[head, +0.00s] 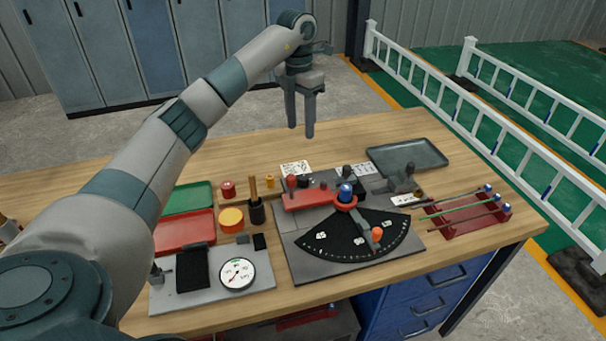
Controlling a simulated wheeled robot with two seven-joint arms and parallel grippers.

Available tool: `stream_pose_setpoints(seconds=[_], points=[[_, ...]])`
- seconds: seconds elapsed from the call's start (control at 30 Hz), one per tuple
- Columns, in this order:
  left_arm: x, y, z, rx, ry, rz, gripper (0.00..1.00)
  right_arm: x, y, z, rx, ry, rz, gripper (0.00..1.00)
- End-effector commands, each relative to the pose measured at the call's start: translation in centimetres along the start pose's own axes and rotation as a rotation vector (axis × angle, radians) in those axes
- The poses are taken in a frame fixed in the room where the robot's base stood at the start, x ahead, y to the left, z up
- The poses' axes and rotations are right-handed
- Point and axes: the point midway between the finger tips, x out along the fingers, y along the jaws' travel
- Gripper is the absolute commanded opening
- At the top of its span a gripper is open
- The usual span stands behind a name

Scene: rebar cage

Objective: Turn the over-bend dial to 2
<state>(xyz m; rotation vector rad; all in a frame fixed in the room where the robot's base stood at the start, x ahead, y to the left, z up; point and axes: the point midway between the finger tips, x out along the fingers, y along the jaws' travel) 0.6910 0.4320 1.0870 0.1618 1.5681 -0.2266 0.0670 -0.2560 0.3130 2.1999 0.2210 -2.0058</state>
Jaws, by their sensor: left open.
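A round white dial (237,273) with a dark rim, small markings and a pointer lies on a pale grey plate (212,298) at the front left of the bench. Its markings are too small to read. A black fan-shaped scale (340,246) with white ticks and an orange-knobbed lever sits on a dark bending plate to its right. I cannot tell for certain which of these is the over-bend dial. My left gripper (300,128) is open and empty, fingers pointing down, raised above the back of the bench and well away from both. My right gripper is not in view.
Red (184,236) and green (189,198) trays lie at left, partly behind my left arm. A grey tray (407,155) is at back right, and a red rack (470,216) with several rods at right. Bare wood (232,158) lies behind the tools. White railings stand beyond.

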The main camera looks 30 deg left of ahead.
Motion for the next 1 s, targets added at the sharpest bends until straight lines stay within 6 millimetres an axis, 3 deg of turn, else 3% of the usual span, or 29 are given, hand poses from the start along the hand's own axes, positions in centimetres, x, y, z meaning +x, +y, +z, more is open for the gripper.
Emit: stream_pose_setpoints(seconds=[0.37,1.0], points=[[2.2,-0.1,0.0,0.002,0.002,-0.002,0.46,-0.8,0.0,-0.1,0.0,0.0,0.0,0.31],[13.1,-0.2,0.0,0.0,0.003,-0.004,0.46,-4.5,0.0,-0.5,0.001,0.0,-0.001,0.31]])
